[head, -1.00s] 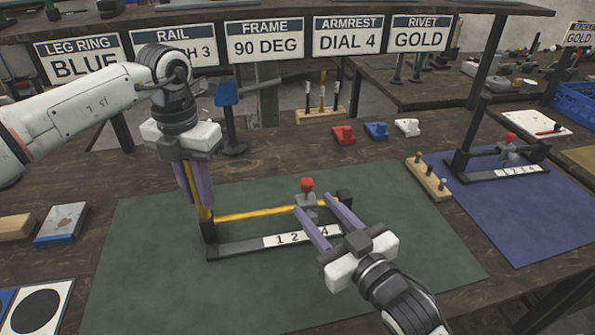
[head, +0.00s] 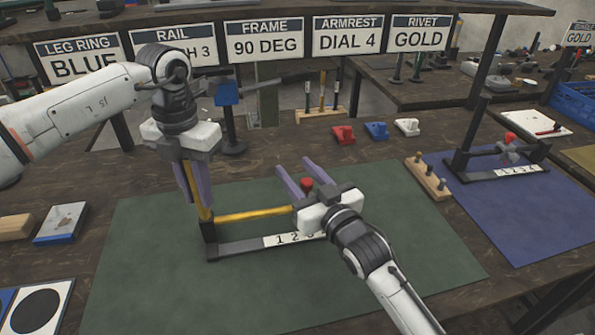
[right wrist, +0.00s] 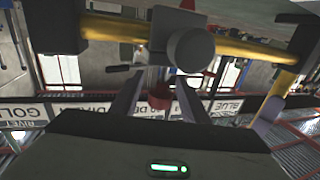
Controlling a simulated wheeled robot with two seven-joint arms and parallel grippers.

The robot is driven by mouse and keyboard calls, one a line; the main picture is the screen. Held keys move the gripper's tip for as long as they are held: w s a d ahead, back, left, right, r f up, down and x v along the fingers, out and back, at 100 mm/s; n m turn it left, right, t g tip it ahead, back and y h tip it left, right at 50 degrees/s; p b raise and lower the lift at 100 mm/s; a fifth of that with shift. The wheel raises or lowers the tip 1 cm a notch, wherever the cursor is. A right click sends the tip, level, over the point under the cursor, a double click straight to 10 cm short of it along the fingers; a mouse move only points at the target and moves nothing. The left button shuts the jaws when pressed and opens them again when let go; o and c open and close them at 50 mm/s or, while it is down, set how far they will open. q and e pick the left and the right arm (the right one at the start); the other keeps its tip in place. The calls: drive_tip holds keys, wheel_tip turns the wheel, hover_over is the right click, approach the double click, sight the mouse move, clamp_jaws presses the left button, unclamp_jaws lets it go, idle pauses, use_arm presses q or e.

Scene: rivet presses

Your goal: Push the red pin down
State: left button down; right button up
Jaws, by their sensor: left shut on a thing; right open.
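The red pin (head: 307,184) stands upright on the yellow rail (head: 255,214) of the near press, on the green mat (head: 150,270). Its lower part and the grey slider under it are hidden by my right gripper (head: 296,168) in the head view. That gripper is open, its fingers pointing away on either side of the pin's top. In the right wrist view, the pin (right wrist: 160,97) shows between the spread fingers, beyond a grey knob (right wrist: 190,46). My left gripper (head: 199,202) points down and is shut on the yellow upright at the press's left end.
The numbered base strip (head: 280,240) is partly covered by my right gripper. A second press (head: 500,175) stands on a blue mat (head: 520,220) at the right. A wooden peg block (head: 428,180) lies between the mats. The green mat's front is clear.

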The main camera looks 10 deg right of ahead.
drive_tip(key=shift+w, duration=0.1)
clamp_jaws()
use_arm(q)
drive_tip(key=shift+r, duration=0.1)
use_arm(e)
drive_tip(key=shift+f, duration=1.05)
unclamp_jaws()
drive_tip(key=v, duration=1.2)
